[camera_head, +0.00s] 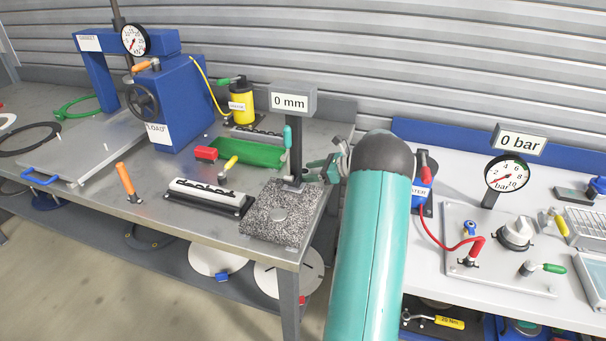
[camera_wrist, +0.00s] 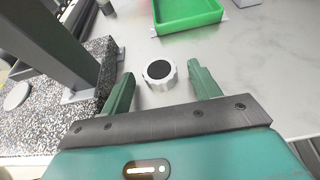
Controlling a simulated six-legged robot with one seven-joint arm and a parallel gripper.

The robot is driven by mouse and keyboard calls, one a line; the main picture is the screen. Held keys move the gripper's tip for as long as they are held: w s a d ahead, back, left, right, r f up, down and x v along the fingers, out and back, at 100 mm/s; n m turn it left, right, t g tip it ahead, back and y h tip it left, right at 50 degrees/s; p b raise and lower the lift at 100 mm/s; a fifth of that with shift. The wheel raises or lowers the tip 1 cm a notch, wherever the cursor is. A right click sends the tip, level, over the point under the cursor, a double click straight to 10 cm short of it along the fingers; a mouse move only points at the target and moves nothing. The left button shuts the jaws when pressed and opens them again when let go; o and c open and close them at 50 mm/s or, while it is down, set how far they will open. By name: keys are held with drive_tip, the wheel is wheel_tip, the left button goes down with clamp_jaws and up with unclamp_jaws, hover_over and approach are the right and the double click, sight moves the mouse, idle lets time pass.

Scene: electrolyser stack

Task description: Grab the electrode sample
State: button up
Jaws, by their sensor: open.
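A small round piece with a dark top and a pale ribbed rim, which looks like the electrode sample (camera_wrist: 159,70), lies on the metal bench top in the wrist view. My gripper (camera_wrist: 160,79) is open, with one green finger to the left of the piece and one to the right. Nothing is held, and I see a gap on both sides. I cannot tell the height of the fingertips over the bench. In the head view my gripper (camera_head: 317,168) is beside the gauge post, and the round piece is hidden there.
A speckled stone block (camera_head: 272,229) carries a dark post (camera_wrist: 62,48) and a flat grey disc (camera_wrist: 17,95), close on the left. A green tray (camera_wrist: 190,12) lies beyond the fingers. The blue press (camera_head: 172,100) stands farther left. The bench between tray and fingers is clear.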

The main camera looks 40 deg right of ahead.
drive_tip(key=shift+w+a, duration=0.1)
drive_tip(key=shift+w, duration=0.05)
drive_tip(key=shift+c, duration=0.4)
drive_tip(key=c, duration=1)
